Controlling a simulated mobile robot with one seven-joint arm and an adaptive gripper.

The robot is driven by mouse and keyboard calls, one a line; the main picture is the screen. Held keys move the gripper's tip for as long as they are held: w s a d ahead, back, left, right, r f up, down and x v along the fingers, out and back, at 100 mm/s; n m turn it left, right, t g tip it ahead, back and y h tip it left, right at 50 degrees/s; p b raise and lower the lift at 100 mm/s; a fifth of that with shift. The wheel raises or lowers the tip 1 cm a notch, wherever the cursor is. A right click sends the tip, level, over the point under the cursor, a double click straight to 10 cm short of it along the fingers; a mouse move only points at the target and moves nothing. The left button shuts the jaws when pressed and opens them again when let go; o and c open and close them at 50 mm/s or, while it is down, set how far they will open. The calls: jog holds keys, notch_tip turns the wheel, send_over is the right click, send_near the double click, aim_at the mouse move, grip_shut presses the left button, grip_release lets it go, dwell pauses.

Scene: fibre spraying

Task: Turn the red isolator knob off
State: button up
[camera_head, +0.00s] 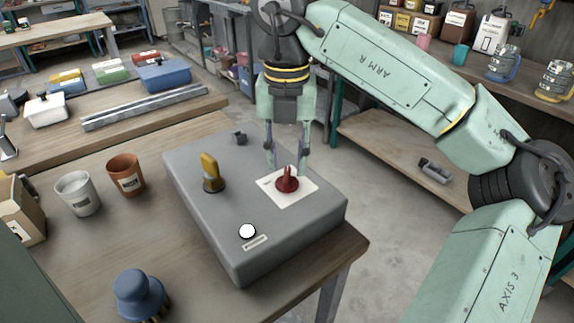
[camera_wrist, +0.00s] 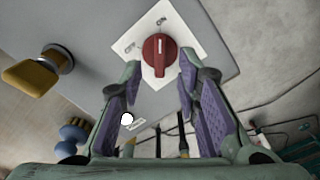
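The red isolator knob (camera_head: 287,182) stands on a white plate (camera_head: 305,194) on top of a grey box (camera_head: 220,215). In the wrist view the knob (camera_wrist: 159,57) has a raised grip bar, and its white mark points toward the ON label (camera_wrist: 161,21). The OFF label (camera_wrist: 129,48) is to its left. My gripper (camera_head: 286,165) points down close to the knob, with its fingers apart. In the wrist view my gripper (camera_wrist: 160,78) has one finger on each side, with the knob just past the tips. I cannot tell whether they touch it.
On the box are a yellow-handled switch (camera_head: 211,172), a white round lamp or button (camera_head: 247,231) and a small dark fitting (camera_head: 239,138). A blue knobbed object (camera_head: 138,295), a white cup (camera_head: 77,193) and a brown cup (camera_head: 126,175) stand on the table beside the box.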

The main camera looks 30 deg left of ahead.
aim_at(287, 175)
jog(key=shift+f, duration=1.7)
grip_shut()
